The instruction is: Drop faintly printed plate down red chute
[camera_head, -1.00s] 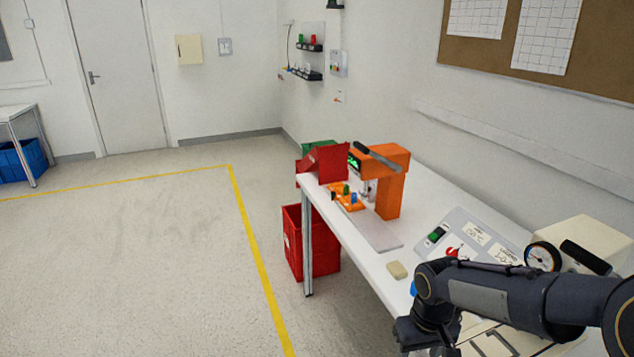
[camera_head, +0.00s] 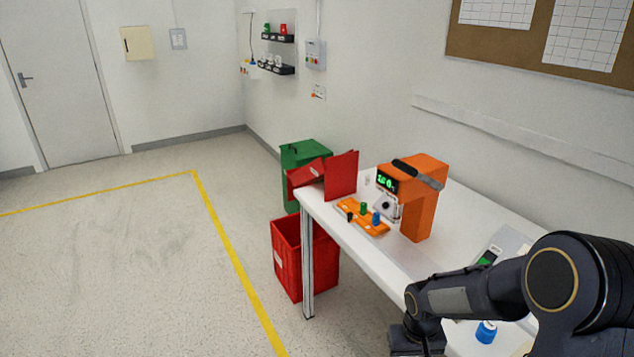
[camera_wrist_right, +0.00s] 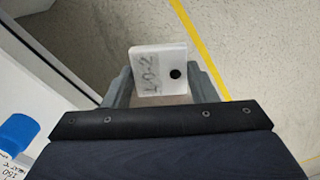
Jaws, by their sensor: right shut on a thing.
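In the right wrist view a small white plate (camera_wrist_right: 160,72) with grey markings like "1-0-2" and a black dot is held between the two fingers of my right gripper (camera_wrist_right: 160,88). The gripper is shut on it, over the floor beside the table. In the head view the gripper (camera_head: 415,340) is at the lower edge, mostly hidden by its own arm; the plate is not visible there. The red chute (camera_head: 325,176) stands on the far left corner of the table, well beyond the gripper. My left gripper is not in view.
An orange press (camera_head: 420,200) and an orange fixture (camera_head: 362,215) with coloured knobs stand on the white table (camera_head: 337,240). A blue cap (camera_head: 486,332) lies near my arm.

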